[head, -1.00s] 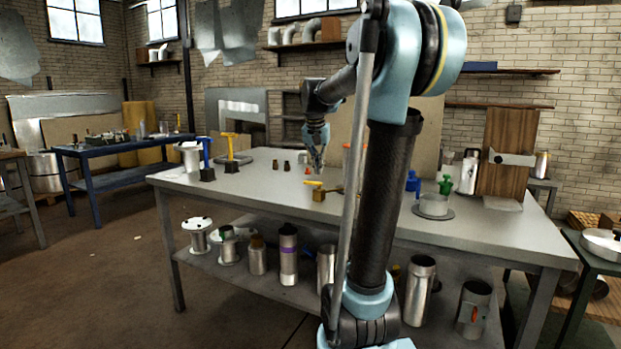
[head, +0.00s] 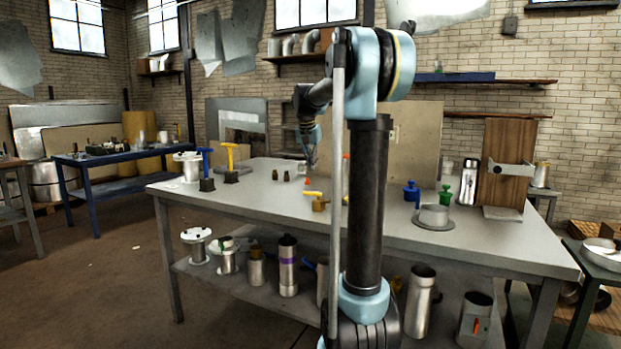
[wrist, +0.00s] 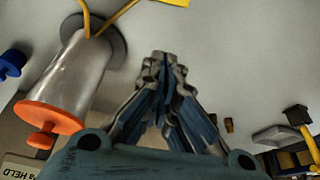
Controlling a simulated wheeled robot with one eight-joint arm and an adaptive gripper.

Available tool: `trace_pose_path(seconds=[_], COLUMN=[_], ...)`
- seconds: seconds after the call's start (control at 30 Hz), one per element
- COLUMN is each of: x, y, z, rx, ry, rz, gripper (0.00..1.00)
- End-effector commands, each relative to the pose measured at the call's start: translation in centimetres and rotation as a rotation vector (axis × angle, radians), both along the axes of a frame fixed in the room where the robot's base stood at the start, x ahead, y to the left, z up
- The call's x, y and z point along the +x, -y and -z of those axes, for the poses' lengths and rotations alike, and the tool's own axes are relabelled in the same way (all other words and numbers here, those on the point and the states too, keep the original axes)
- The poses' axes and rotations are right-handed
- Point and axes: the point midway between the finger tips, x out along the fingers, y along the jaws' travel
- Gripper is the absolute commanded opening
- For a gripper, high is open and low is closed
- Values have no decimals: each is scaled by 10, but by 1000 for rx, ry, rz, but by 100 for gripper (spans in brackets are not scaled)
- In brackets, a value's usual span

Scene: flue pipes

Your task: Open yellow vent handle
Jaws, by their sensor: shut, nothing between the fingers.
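A yellow handle (head: 313,194) lies level on a small brass-coloured block on the table. Another yellow T-shaped handle (head: 235,150) stands upright on a black base farther left; a yellow handle with a black base (wrist: 306,140) shows at the right edge of the wrist view. My gripper (head: 310,168) is shut and empty above the table, behind the brass block as seen from the head. In the wrist view its closed fingers (wrist: 160,58) point at the grey surface, beside a metal cylinder (wrist: 72,75) with an orange cap. Thin yellow bars (wrist: 90,22) show near the cylinder's far end. I cannot tell which yellow part is the vent handle.
A blue T-shaped handle (head: 206,165) stands beside the yellow one. Blue (head: 411,191) and green (head: 445,194) pieces and a grey round flange (head: 433,215) are on the right side. My arm column hides the table's middle. The front left tabletop (head: 235,203) is clear.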

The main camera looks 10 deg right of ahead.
Motion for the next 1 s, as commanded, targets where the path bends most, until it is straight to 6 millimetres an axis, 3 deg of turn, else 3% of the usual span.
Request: trace_pose_path(seconds=[0.6,1.0], x=[27,-6], y=[15,-4], z=[89,88], rx=[0,0], ry=[0,0], rz=[1,-1], gripper=[0,0])
